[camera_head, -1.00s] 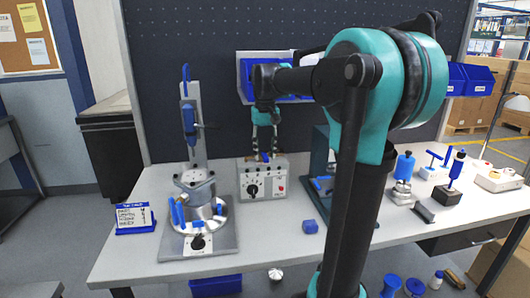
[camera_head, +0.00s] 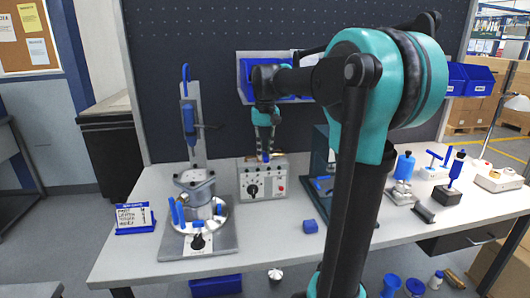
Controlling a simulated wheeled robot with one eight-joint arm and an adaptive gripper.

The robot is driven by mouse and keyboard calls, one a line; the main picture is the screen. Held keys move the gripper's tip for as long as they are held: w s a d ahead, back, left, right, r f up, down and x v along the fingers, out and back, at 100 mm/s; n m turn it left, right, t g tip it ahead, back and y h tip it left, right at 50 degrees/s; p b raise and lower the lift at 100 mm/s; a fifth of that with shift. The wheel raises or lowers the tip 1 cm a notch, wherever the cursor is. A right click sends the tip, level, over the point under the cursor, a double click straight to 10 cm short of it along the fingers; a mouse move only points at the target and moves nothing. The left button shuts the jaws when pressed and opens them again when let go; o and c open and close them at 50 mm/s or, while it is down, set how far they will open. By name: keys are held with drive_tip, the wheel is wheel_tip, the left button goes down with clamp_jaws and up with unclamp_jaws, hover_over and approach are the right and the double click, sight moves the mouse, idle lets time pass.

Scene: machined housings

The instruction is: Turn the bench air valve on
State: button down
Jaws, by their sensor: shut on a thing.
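The grey valve box (camera_head: 262,186) stands at the back of the bench, with a black dial and small red marks on its front. A small blue handle (camera_head: 265,157) shows at its top edge. My gripper (camera_head: 265,152) points down over the box top and is shut on this blue handle. The fingers hide part of the handle, and the view is too small to read its exact angle.
A round fixture (camera_head: 201,217) with blue pins and a tall post stands to the left. A blue-framed sign (camera_head: 135,218) stands at the left edge. My arm hides part of the bench at right.

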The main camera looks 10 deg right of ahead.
drive_tip(key=shift+d, duration=0.15)
drive_tip(key=w+d+n, duration=0.1)
drive_tip(key=n, duration=0.3)
drive_tip(key=w+d+n, duration=0.1)
drive_tip(key=d+n, duration=0.1)
drive_tip(key=n, duration=0.2)
drive_tip(key=w+d+n, duration=0.1)
drive_tip(key=d+n, duration=0.1)
drive_tip(key=n, duration=0.2)
drive_tip(key=shift+w+d+n, duration=0.15)
drive_tip(key=shift+w+n, duration=0.1)
drive_tip(key=shift+n, duration=0.05)
drive_tip(key=shift+w+d+n, duration=0.15)
drive_tip(key=shift+w+n, duration=0.35)
drive_tip(key=shift+n, duration=0.5)
drive_tip(key=shift+w+d+n, duration=0.15)
drive_tip(key=shift+w+n, duration=0.3)
drive_tip(key=shift+n, duration=0.55)
drive_tip(key=c, duration=1.5)
unclamp_jaws()
drive_tip(key=shift+o, duration=0.2)
